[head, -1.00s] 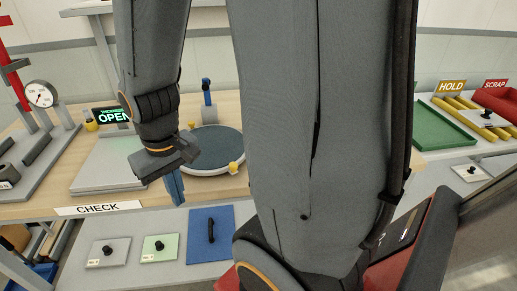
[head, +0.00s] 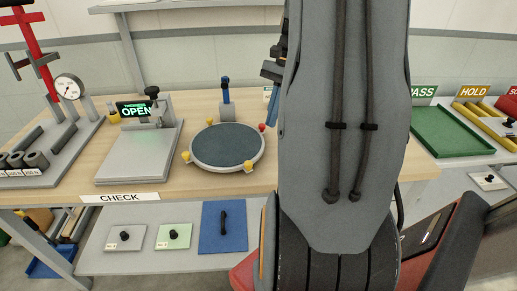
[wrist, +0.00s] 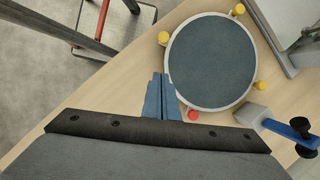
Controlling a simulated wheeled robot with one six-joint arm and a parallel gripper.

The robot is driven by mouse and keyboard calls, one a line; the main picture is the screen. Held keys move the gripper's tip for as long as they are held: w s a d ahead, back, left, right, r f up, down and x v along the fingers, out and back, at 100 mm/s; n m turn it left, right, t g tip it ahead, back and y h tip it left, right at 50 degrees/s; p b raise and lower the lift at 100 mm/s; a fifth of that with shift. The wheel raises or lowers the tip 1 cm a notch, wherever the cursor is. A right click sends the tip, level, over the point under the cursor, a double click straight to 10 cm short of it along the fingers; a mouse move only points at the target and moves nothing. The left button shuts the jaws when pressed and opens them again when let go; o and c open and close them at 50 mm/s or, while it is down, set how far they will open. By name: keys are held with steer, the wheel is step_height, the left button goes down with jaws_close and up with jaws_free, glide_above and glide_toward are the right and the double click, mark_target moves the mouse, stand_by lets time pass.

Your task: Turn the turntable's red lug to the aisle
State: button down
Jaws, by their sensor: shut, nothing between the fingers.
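The turntable (head: 226,147) is a round disc with a dark top and a pale rim on the wooden bench. Its red lug (head: 262,127) is at the right rear of the rim in the head view. Yellow lugs (head: 249,166) sit at other points around the rim. In the wrist view the red lug (wrist: 193,115) is at the lower rim. My gripper (wrist: 158,78) has its blue fingers shut and empty, just left of the red lug there; contact cannot be told. In the head view my arm partly hides the gripper (head: 272,110).
A grey block with a blue lever (head: 226,98) stands behind the turntable, close to the rim. A plate fixture (head: 140,155) is on its left. A green tray (head: 450,132) is on the right. Coloured plates lie on the lower shelf. Bare bench lies in front of the turntable.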

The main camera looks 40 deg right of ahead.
steer(key=p+x, duration=0.2)
steer(key=x, duration=0.7)
steer(key=shift+s+f+p, duration=0.2)
steer(key=shift+f+p, duration=0.1)
steer(key=shift+p, duration=0.05)
steer(key=shift+s+a+r+p, duration=0.15)
steer(key=shift+a+p, duration=0.4)
steer(key=shift+a, duration=1.2)
steer(key=shift+m, duration=0.4)
